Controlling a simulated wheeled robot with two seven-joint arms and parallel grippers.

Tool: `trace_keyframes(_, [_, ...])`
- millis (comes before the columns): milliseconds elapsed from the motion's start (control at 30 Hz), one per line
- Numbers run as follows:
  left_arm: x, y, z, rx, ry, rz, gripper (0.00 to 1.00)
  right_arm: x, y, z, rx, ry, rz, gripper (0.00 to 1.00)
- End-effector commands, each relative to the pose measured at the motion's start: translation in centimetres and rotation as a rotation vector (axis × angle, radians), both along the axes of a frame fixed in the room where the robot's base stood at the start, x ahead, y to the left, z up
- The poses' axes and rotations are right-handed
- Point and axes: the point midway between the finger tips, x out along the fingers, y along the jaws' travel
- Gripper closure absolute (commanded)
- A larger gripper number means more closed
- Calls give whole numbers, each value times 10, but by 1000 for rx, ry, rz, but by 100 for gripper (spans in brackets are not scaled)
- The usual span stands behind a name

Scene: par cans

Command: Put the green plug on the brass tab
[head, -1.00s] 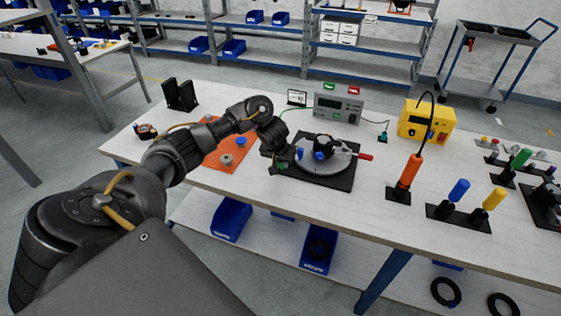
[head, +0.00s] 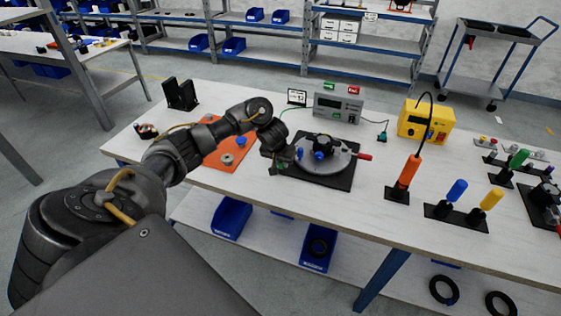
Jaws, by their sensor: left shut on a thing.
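My left gripper (head: 283,160) is at the left edge of the round metal fixture (head: 335,166) on its black base plate. It is shut, and a small bit of green shows at its fingertips, which fits the green plug (head: 284,166). A thin green lead runs from the grey meter (head: 338,107) and passes behind my left wrist. The brass tab cannot be made out; the gripper covers that side of the fixture. Whether the plug touches the tab cannot be told. My right gripper is not in view.
An orange mat (head: 218,160) with small parts lies left of the fixture. An orange-handled tool (head: 408,172), blue and yellow handles (head: 457,191) and a yellow box (head: 426,124) stand to the right. The bench front edge is clear.

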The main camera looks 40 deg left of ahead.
Motion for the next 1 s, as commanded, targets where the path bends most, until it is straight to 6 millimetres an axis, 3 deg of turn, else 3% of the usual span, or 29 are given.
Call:
trace_keyframes(833, [0,0,-3,0,0,0,100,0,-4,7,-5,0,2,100])
trace_keyframes(867, [0,0,-3,0,0,0,78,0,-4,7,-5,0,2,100])
trace_keyframes(900, [0,0,-3,0,0,0,74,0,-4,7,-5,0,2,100])
trace_keyframes(1000, [0,0,-3,0,0,0,74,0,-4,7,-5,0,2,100])
